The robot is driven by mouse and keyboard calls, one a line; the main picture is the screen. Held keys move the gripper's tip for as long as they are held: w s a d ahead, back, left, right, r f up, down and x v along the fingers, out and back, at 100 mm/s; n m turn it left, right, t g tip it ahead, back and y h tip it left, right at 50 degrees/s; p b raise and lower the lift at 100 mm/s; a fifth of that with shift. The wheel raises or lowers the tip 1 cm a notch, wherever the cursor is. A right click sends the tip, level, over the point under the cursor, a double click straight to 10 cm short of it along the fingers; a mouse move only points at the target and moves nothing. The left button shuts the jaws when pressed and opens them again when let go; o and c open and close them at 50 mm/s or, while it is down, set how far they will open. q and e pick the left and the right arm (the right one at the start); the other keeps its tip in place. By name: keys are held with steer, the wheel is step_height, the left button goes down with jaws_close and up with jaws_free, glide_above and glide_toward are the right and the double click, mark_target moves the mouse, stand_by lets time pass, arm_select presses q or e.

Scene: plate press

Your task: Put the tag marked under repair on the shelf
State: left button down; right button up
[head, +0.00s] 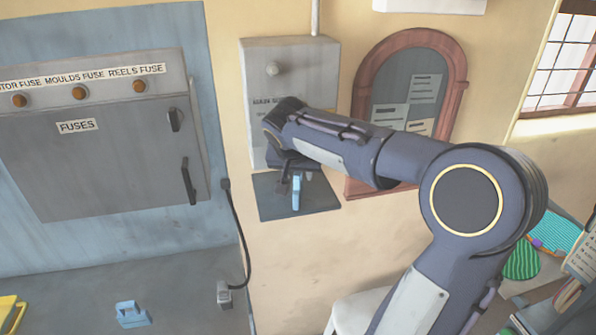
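A dark blue shelf (325,196) juts from the wall below the grey main switch box. A small light-blue piece (296,192), seen nearly edge-on, stands upright at the shelf. It may be the tag; no writing on it is readable. My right gripper (291,181) points down over the shelf, its fingers right at this piece. The wrist hides much of the gripper, so I cannot tell whether the fingers grip the piece. Another light-blue piece with a handle-like top (131,314) lies on the grey surface at the lower left. My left gripper is not in view.
The grey switch box (318,62) is close behind my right wrist. A fuse cabinet (95,165) hangs at the left. A framed notice board (458,95) is behind my forearm. A black cable (238,235) runs down the wall. A white stool (352,312) stands below.

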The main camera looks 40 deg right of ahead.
steer(key=v, duration=1.2)
steer(key=s+a+f+n+t+y, duration=0.1)
steer(key=s+a+f+n+y, duration=0.7)
steer(key=s+a+f, duration=0.8)
step_height(320, 180, down, 3)
steer(key=shift+s+a+f+n+y, duration=0.1)
steer(key=shift+s+a+n+y, duration=0.35)
steer(key=shift+a, duration=0.45)
steer(key=shift+w, duration=0.1)
